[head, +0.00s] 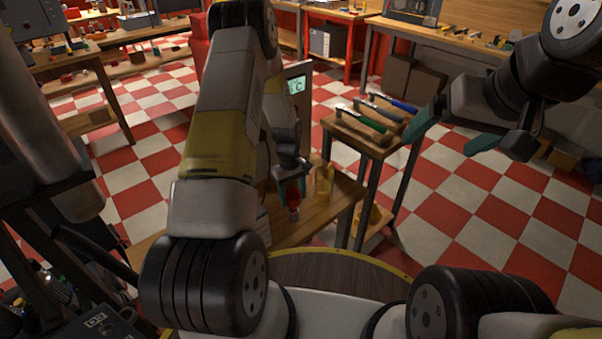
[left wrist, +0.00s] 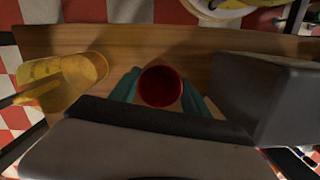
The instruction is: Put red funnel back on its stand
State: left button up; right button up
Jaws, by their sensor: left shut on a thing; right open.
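The red funnel (head: 293,193) is upright above the small wooden table (head: 315,222). In the left wrist view the funnel (left wrist: 160,87) shows from above as a round red mouth between two teal fingers. My left gripper (head: 290,178) is shut on it. A small pale part shows just below the funnel in the head view; I cannot tell whether it is the spout or the stand. No stand is clearly visible. My right gripper (head: 455,132) is open and empty, high at the right, away from the table.
A clear yellow cup-like vessel (head: 323,184) stands close to the right of the funnel; it also shows in the left wrist view (left wrist: 62,82). A side table (head: 345,133) with several long-handled tools stands behind. Checkered floor is open at the right.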

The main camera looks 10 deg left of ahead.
pick_arm(q)
jog(key=shift+f, duration=0.95)
jog(key=o, duration=1.6)
jog(key=shift+c, duration=0.2)
jog(key=shift+r, duration=0.1)
jog(key=r, duration=0.7)
jog(key=shift+w+a+r, duration=0.2)
jog(key=shift+w+r, duration=0.05)
jog(key=shift+r, duration=0.1)
